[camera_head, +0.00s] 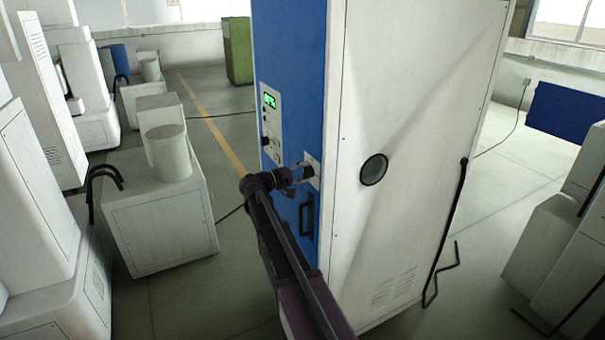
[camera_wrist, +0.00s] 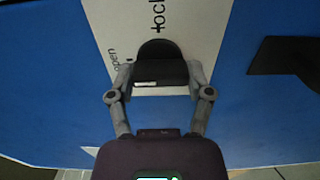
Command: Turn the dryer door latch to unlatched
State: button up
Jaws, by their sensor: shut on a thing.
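The dryer is the tall cabinet with a blue front (camera_head: 290,60) and white side (camera_head: 420,130). The door latch (camera_wrist: 160,62) is a black lever on a white plate (camera_wrist: 210,25); the plate also shows in the head view (camera_head: 313,167). The plate carries the words "open" at left and, partly cut off, "lock" at top in the wrist view. My gripper (camera_wrist: 160,80) has its two fingers closed on the latch, one on each side. In the head view my gripper (camera_head: 296,177) reaches the plate, and the latch is mostly hidden there.
A black door handle (camera_head: 306,217) sits below the latch and shows at right in the wrist view (camera_wrist: 285,58). A control panel (camera_head: 270,125) with a green display is above. White cabinets (camera_head: 160,220) stand to the left. A black bent bar (camera_head: 450,230) is along the right side.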

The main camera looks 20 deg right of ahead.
jog(key=o, duration=1.1)
jog(key=shift+d, duration=0.15)
jog(key=shift+o, duration=0.2)
jog(key=shift+a, duration=0.2)
jog(key=a, duration=1.1)
jog(key=shift+s+a, duration=0.2)
jog(key=shift+a, duration=0.15)
